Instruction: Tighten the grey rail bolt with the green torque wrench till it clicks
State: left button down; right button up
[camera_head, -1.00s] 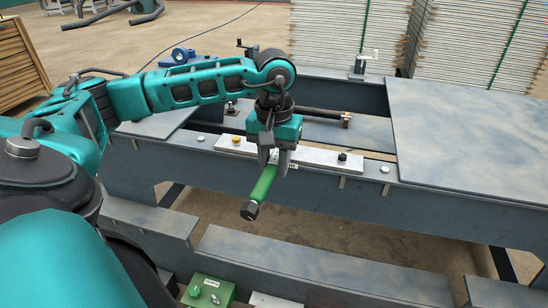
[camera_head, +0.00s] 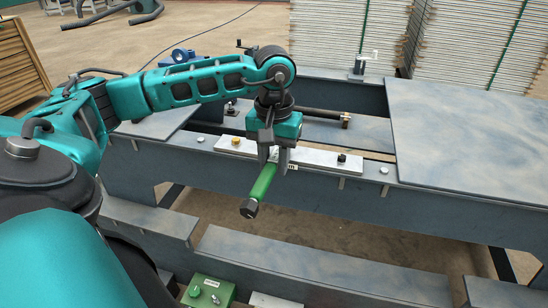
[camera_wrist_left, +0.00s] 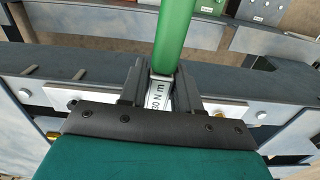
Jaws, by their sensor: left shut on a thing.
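The green torque wrench (camera_head: 263,183) is held in my left gripper (camera_head: 276,163), above the front rail. Its green handle slants toward the camera, with a dark end knob over the gap in front of the rail. In the left wrist view, the fingers (camera_wrist_left: 160,88) are shut around a silver, labelled part of the wrench (camera_wrist_left: 174,35). The wrench's head is hidden by my gripper. Grey bolt heads (camera_head: 384,169) show on the rail, along with a yellow one (camera_head: 236,140) and a black one (camera_head: 342,157). I cannot tell whether the wrench sits on a bolt. My right gripper is out of view.
A pale metal strip (camera_head: 315,156) lies along the rail under my gripper. A grey plate (camera_head: 465,130) covers the frame at right. A green box (camera_head: 208,291) sits low in front. Stacked panels (camera_head: 465,45) stand behind. Open floor lies between the front beams.

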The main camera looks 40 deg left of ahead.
pick_arm(q)
jog(key=shift+r, duration=0.3)
jog(key=shift+r+p, duration=0.25)
jog(key=shift+p, duration=0.15)
jog(key=shift+r, duration=0.1)
notch_tip(320, 180, up, 5)
jog(key=p, duration=0.3)
jog(key=shift+p, duration=0.35)
jog(key=shift+w+d, duration=0.1)
